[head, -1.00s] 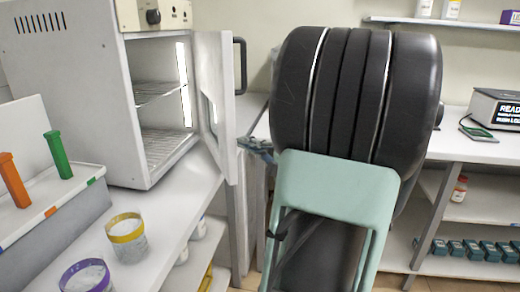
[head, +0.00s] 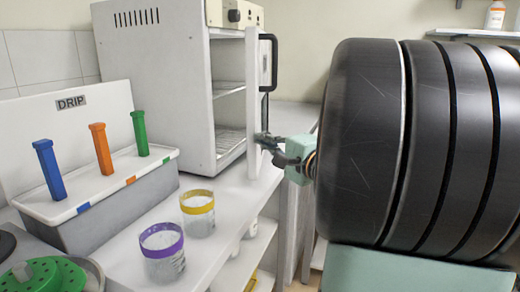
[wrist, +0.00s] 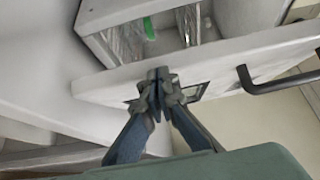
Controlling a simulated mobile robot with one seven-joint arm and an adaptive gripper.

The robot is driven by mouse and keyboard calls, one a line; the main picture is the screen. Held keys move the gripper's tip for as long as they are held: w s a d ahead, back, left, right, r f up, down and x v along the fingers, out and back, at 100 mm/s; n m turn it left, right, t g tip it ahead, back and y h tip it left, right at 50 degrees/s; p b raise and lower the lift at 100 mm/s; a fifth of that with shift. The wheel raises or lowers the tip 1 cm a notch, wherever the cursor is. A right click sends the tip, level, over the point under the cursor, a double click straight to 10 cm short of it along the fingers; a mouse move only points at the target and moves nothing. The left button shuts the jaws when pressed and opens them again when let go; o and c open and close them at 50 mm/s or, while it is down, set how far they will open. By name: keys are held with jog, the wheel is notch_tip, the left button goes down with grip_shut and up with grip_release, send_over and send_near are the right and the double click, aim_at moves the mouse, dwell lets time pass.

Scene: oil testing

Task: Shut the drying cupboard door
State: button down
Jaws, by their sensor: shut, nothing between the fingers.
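The drying cupboard (head: 155,85) is a grey box on the bench in the head view. Its door (head: 251,110) stands open, seen nearly edge-on, with the wire shelves (head: 229,88) showing behind it. The black door handle (head: 270,62) is on the door's outer side. My gripper (head: 262,142) is shut and empty at the lower part of the door, below the handle. In the wrist view, my gripper's closed tips (wrist: 157,80) overlap the door (wrist: 225,62) beside its small window; the handle (wrist: 265,84) is to their right. I cannot tell whether the tips touch the door.
Left of the cupboard stands a DRIP rack (head: 110,185) with blue, orange and green sticks. A yellow-rimmed jar (head: 198,215) and a purple-rimmed jar (head: 161,250) stand on the bench in front. A wall shelf (head: 475,34) is at upper right.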

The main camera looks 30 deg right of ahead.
jog(key=w+a+b, duration=0.3)
jog(key=w+a, duration=0.1)
jog(key=a, duration=0.2)
jog(key=shift+w, duration=0.3)
jog(key=shift+d, duration=0.1)
